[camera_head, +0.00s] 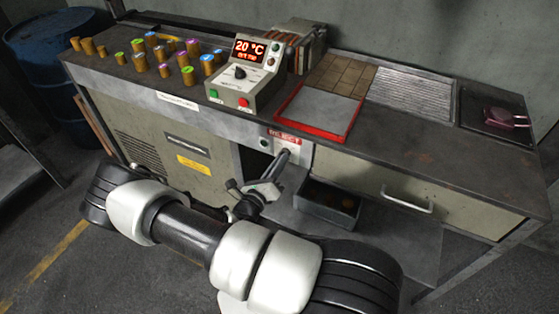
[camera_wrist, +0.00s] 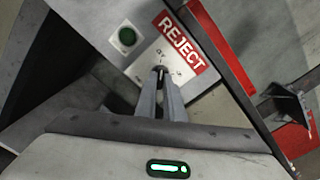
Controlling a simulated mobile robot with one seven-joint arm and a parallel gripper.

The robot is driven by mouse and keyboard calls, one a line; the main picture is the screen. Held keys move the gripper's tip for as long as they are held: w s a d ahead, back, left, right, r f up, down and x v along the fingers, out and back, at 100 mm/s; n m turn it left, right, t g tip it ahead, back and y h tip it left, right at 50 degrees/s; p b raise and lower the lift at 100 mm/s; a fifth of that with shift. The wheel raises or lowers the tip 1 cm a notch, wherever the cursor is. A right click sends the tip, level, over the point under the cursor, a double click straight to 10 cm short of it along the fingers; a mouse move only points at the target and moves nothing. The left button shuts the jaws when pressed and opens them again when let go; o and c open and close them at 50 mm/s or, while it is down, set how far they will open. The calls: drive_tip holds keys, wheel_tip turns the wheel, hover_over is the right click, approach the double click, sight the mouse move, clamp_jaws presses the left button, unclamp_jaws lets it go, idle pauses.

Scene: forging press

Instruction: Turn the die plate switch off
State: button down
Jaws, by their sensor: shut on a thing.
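A pale panel (camera_wrist: 188,88) is fixed to the bench front under the red REJECT sign (camera_wrist: 180,42). The switch's angle cannot be told. In the head view my gripper (camera_head: 283,157) is at the bench front. A control box (camera_head: 245,73) on the bench shows 20 °C in red and has a black dial.
A red-framed grey plate (camera_head: 318,108) lies on the bench above the sign. Several capped brass cylinders (camera_head: 164,70) stand at the left. A dark bin (camera_head: 330,203) sits on the lower shelf, and a drawer handle (camera_head: 407,202) juts out at the right. An opening is left of the panel.

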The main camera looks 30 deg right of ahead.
drive_tip(key=shift+n, duration=0.5)
drive_tip(key=c, duration=1.9)
unclamp_jaws()
drive_tip(key=shift+o, duration=0.2)
drive_tip(key=v, duration=1.7)
drive_tip(key=shift+s, duration=0.2)
drive_tip(key=shift+a+p, duration=0.15)
drive_tip(key=shift+p, duration=0.15)
